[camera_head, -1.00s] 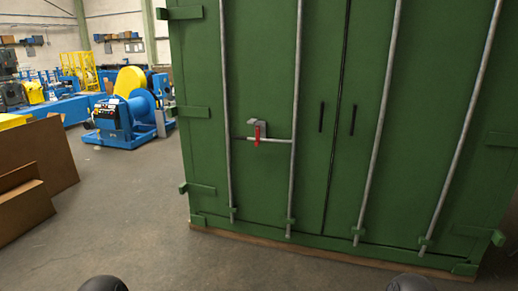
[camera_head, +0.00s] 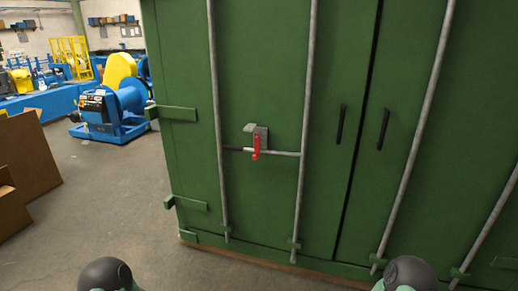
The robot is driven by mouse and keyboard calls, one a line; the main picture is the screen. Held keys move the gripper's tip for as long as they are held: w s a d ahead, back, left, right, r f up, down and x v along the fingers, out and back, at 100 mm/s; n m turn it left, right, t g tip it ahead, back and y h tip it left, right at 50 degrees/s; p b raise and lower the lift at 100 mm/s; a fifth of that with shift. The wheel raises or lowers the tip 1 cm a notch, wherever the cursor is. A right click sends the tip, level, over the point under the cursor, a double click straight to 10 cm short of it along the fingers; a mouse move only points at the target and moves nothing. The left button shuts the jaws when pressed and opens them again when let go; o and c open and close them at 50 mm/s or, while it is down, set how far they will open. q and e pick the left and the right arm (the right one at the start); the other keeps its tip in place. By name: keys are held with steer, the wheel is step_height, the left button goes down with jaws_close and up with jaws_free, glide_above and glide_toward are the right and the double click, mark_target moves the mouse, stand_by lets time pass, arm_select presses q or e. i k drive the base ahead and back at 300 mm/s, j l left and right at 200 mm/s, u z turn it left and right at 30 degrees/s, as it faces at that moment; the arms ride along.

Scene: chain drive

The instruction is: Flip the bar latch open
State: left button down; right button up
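The bar latch (camera_head: 256,146) is a grey bracket with a red handle hanging straight down. It sits over a thin horizontal bar (camera_head: 282,153) between two vertical rods on the left door of a green container (camera_head: 270,70). No gripper touches it. Only dark rounded parts of my two arms show at the bottom edge, one at left and one at right. Both of my grippers are out of the picture.
Two black door handles (camera_head: 340,125) stand right of the latch. Green hinge blocks (camera_head: 178,113) stick out along the container's left edge. Brown boards (camera_head: 32,150) lean at far left, with a blue and yellow machine (camera_head: 115,108) behind. The grey floor (camera_head: 100,190) left of the container is clear.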

mark_target(257, 155)
steer(key=i+l, duration=0.1)
steer(key=i, duration=1.85)
